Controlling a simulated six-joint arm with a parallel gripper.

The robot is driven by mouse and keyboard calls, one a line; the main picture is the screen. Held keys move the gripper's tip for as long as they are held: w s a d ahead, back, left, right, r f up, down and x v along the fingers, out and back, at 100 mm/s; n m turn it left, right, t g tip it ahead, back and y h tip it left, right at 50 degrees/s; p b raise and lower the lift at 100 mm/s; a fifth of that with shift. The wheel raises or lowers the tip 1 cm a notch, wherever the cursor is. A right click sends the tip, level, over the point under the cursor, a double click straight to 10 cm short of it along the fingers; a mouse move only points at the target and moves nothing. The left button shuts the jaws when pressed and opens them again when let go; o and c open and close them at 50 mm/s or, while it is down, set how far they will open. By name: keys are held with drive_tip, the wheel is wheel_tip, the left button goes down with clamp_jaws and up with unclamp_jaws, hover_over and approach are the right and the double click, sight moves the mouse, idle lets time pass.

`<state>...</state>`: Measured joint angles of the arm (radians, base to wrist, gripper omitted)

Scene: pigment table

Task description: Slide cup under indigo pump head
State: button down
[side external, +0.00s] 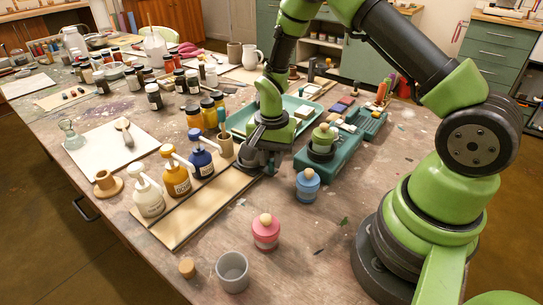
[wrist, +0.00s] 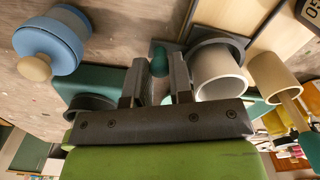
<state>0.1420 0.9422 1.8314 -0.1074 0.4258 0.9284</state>
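A plain grey cup (side external: 232,271) stands upright on the table near the front edge, well away from my gripper (side external: 256,163). My gripper is low by the right end of the wooden board. In the wrist view, its fingers (wrist: 157,85) are apart. A dark green rounded thing (wrist: 160,62) shows between them; contact is unclear. A pale hollow cup (wrist: 220,76) lies close right of the fingers, by a dark grey ring.
A wooden board (side external: 185,222) runs before the white (side external: 149,197) and yellow (side external: 176,179) pump bottles. A blue jar (side external: 307,186) and pink jar (side external: 265,233) stand on the near table. A teal tray (side external: 310,160) lies right of my gripper. The front right table is mostly clear.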

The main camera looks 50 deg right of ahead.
drive_tip(key=shift+a, duration=2.3)
drive_tip(key=c, duration=1.3)
unclamp_jaws()
wheel_tip(320, 180, up, 10)
drive_tip(key=shift+o, duration=0.5)
